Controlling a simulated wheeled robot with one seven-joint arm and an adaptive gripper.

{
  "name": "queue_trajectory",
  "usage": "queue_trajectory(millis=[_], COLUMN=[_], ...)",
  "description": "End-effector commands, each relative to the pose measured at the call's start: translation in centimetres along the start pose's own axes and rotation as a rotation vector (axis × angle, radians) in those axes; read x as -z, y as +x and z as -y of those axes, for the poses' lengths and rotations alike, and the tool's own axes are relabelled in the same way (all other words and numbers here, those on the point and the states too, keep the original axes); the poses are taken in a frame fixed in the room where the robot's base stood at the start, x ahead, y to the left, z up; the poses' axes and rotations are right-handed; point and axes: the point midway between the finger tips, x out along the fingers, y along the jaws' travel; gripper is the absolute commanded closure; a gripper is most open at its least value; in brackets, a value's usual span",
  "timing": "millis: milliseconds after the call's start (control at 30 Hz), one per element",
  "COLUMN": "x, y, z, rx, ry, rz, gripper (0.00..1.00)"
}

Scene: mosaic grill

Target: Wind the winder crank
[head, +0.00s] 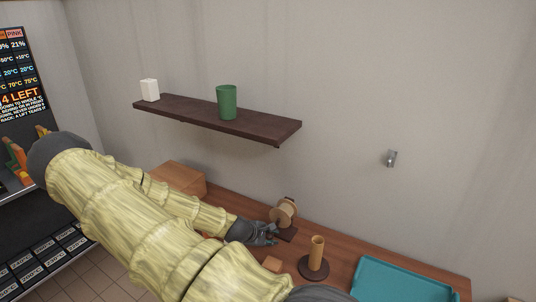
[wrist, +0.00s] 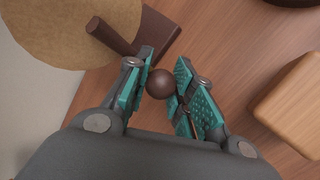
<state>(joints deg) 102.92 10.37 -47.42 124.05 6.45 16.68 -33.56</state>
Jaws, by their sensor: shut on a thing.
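The winder (head: 284,211) is a pale wooden spool on a dark brown base, standing on the wooden counter near the wall. In the wrist view its round disc (wrist: 50,30) fills the top left, with a dark brown bar in front of it. The crank knob (wrist: 161,83) is a small dark brown ball. My gripper (head: 270,234) is at the near side of the winder. In the wrist view its teal-padded fingers are closed on the knob, one on each side. The crank's link to the spool is partly hidden.
A wooden post on a dark round base (head: 314,262) stands right of my gripper. A small wooden block (head: 272,264) lies nearer, and a teal tray (head: 400,283) lies at the right. A brown box (head: 180,177) is behind my arm. A dark shelf (head: 215,121) hangs above.

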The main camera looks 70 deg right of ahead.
Motion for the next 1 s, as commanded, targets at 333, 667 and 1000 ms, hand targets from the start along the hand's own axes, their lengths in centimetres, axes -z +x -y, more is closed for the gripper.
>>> queue_trajectory(millis=[333, 667, 1000], x=[0.1, 0.1, 0.2], y=[-0.1, -2.6, -8.3], z=[0.1, 0.0, 0.0], rx=[0.001, 0.000, 0.000], ry=[-0.001, -0.002, -0.002], rz=[0.000, -0.001, -0.002], gripper=[0.65, 0.65, 0.65])
